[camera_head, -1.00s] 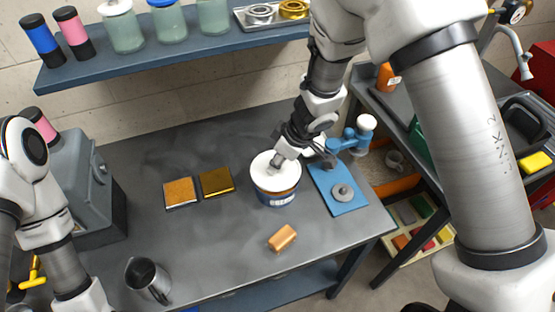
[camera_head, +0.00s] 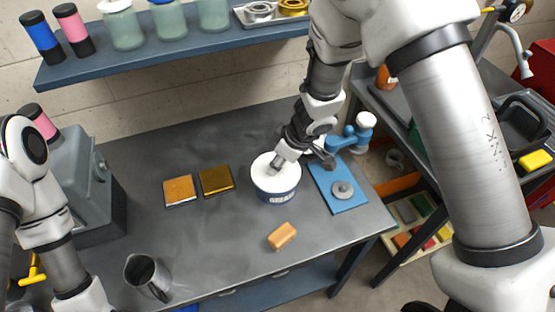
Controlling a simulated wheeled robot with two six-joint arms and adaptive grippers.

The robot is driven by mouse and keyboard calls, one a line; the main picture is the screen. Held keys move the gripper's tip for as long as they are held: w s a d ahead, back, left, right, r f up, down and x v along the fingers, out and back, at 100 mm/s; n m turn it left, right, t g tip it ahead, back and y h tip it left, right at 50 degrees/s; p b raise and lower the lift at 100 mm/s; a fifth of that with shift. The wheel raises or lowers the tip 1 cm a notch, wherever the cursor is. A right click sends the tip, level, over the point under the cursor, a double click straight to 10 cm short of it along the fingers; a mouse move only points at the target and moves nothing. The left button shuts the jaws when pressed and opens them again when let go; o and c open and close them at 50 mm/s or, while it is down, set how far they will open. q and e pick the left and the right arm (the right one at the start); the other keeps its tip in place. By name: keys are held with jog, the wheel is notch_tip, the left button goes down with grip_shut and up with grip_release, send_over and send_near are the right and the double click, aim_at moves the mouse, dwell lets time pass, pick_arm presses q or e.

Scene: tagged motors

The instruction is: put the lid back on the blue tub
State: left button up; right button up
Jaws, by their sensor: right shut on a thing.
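The blue tub (camera_head: 283,196), with a pale label band, stands on the grey workbench right of the middle. The round white lid (camera_head: 285,176) lies level on top of the tub and covers its opening; I see no gap between them from here. My right gripper (camera_head: 276,165) reaches down from the upper right and is shut on the lid's middle, partly hiding its top. My left arm shows at the left edge, but its gripper is not in view.
A blue plate with a grey ring (camera_head: 343,190) lies close right of the tub. An orange block (camera_head: 282,236) lies in front. Two square tiles (camera_head: 215,181) lie to the left, with a metal jug (camera_head: 148,277) near the front edge. A shelf (camera_head: 180,65) with jars runs behind.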

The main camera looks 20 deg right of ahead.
jog(key=shift+r+p, duration=0.1)
jog(key=shift+p, duration=0.2)
dwell(0.4)
jog(key=shift+f, duration=0.2)
dwell(0.8)
jog(key=shift+p, duration=0.55)
dwell(0.3)
jog(key=o, duration=1.6)
notch_tip(320, 180, up, 7)
jog(key=p, duration=0.8)
